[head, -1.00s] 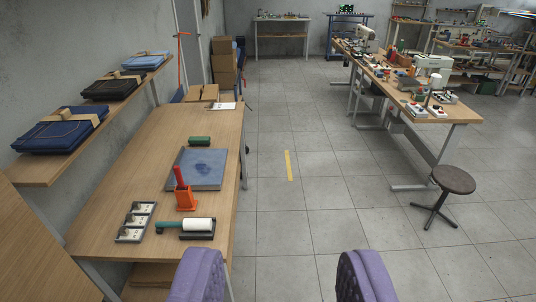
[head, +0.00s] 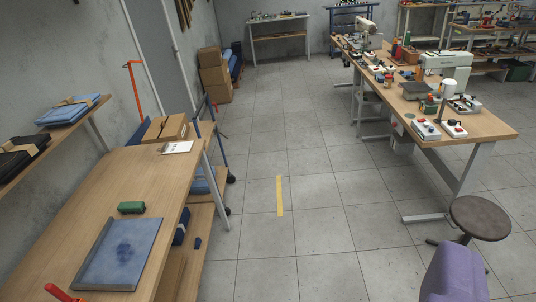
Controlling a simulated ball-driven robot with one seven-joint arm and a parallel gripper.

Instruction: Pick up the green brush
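A small green block-shaped thing (head: 131,207), which looks like the green brush, lies on the wooden table (head: 80,220) at the left.
A shelf with folded blue cloth (head: 72,110) overhangs the table's left side. A cardboard box (head: 166,129) stands at its far end. A round stool (head: 480,217) and workbench are at right; the middle floor is clear.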

